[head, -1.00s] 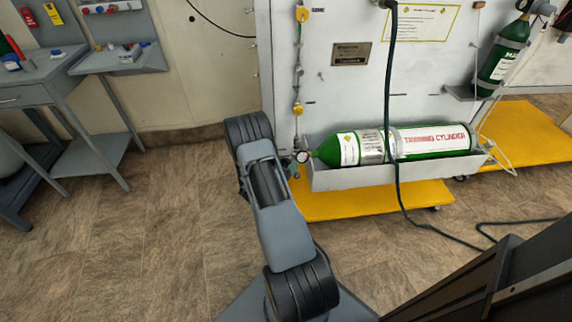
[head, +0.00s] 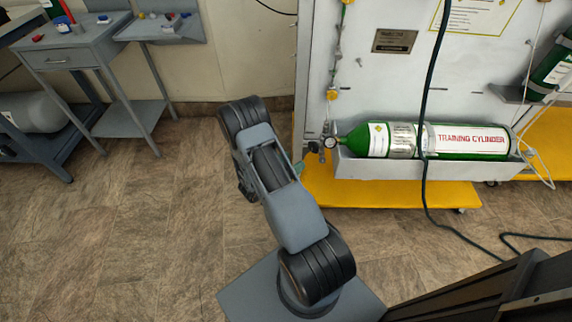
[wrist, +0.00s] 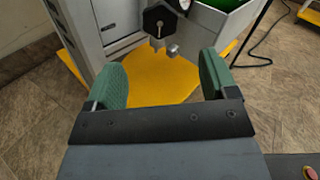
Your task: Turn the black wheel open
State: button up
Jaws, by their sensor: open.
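The black wheel (wrist: 155,22) shows near the top middle of the wrist view, a dark, angular knob with a light pin or slot at its centre. My gripper (wrist: 165,82) is open in the wrist view, its two green-padded fingers set wide apart with nothing between them. The wheel lies beyond the fingertips, apart from them and roughly between them.
A yellow base (head: 400,194) sticks out under the panel (head: 385,75). A dark hose (head: 424,165) hangs in front of the cylinder and runs over the floor. A grey workbench (head: 80,55) stands at the left. The floor (head: 130,230) left of my arm is clear.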

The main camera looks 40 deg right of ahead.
jog(key=shift+a, duration=1.45)
jog(key=s+a+r+m+g+y+p, duration=0.2)
jog(key=r+m+y+p, duration=0.15)
jog(key=r, duration=0.55)
jog(key=s+a+r+m+g+y+p, duration=0.1)
jog(key=s+a+r+m+y+p, duration=0.1)
jog(key=r+m+p, duration=0.45)
jog(key=s+a+r+m+g+y+p, duration=0.1)
jog(key=s+r+m+g+y+p, duration=0.15)
jog(key=r, duration=0.75)
jog(key=s+a+r+m+t+y+p, duration=0.2)
jog(key=a+r+m+t+y+p, duration=0.2)
jog(key=r, duration=0.7)
jog(key=s+a+r+m+t+y+p, duration=0.1)
jog(key=a+r+m+t+y+p, duration=0.3)
jog(key=a+r, duration=0.7)
jog(key=r+m+y+p, duration=0.1)
jog(key=y+p, duration=0.1)
jog(key=p, duration=0.1)
jog(key=shift+s+a+p, duration=0.2)
jog(key=shift+s+p, duration=0.15)
jog(key=shift+t, duration=0.25)
jog(key=shift+c, duration=0.4)
